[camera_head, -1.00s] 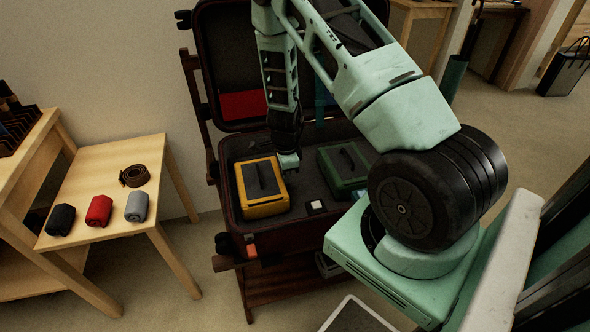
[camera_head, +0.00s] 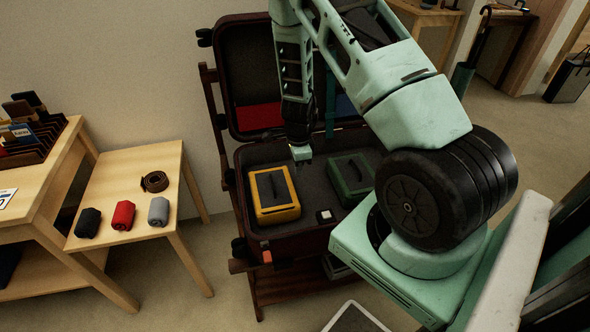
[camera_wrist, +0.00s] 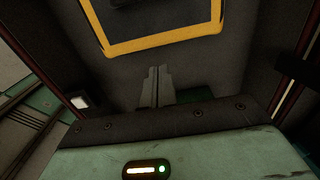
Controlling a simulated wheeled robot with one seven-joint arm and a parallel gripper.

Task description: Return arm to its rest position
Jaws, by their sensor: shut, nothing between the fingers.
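My gripper (camera_head: 302,155) points down over the open suitcase (camera_head: 245,222), above the gap between a yellow case (camera_head: 273,194) and a green case (camera_head: 350,178). It is shut with nothing between the fingers. In the wrist view my gripper's fingers (camera_wrist: 156,86) are together over the dark suitcase lining. The yellow case's edge (camera_wrist: 150,46) shows at the top of that view, apart from the fingers. Part of the green case (camera_wrist: 193,95) shows behind the fingers.
A small white item (camera_head: 324,215) lies in the suitcase. The raised lid (camera_head: 250,75) stands behind my arm. At left, a wooden table (camera_head: 135,205) holds a coiled belt (camera_head: 154,181) and black (camera_head: 88,223), red (camera_head: 123,215) and grey (camera_head: 158,211) rolls. Floor between table and suitcase is clear.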

